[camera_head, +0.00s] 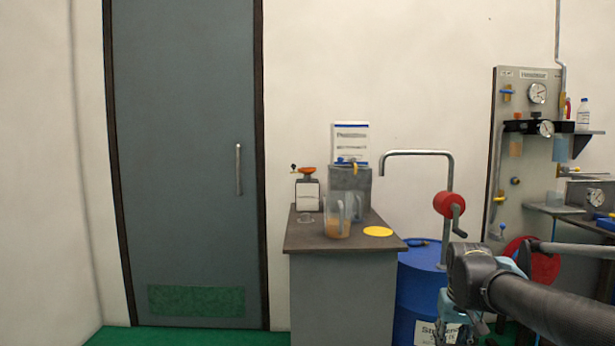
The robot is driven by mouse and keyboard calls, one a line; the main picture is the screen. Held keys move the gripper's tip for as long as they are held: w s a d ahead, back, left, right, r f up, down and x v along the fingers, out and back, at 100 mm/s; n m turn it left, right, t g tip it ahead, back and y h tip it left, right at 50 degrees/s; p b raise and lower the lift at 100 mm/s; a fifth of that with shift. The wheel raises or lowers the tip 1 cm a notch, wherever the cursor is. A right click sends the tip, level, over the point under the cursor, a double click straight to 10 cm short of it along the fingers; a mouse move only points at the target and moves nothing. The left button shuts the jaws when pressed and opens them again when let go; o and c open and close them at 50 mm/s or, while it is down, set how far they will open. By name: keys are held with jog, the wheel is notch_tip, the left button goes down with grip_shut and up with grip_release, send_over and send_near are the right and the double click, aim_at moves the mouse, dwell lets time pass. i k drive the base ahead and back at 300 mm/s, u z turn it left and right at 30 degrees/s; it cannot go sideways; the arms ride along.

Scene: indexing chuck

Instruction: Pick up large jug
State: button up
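A large clear jug (337,220) with orange liquid in its lower part stands upright on the dark top of a grey cabinet (342,290), near its front edge. Its handle seems to be on the right, but the clear shapes there are hard to tell apart. My black arm reaches in from the lower right. My gripper (449,318) is low in front of the blue drum, right of the cabinet and well apart from the jug. Its fingers are small and partly hidden by the arm, so I cannot tell whether they are open.
Behind the jug are a grey box (350,186) with a white sign, and a labelled container (307,194) with an orange top. A small clear dish (306,218) is left of the jug; a yellow disc (378,231) is right. A blue drum (415,300) with a red-cranked pump stands beside the cabinet.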

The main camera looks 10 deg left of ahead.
aim_at(337, 205)
jog(key=u, duration=0.85)
jog(key=k, duration=1.15)
jog(key=z, duration=0.85)
jog(key=i, duration=1)
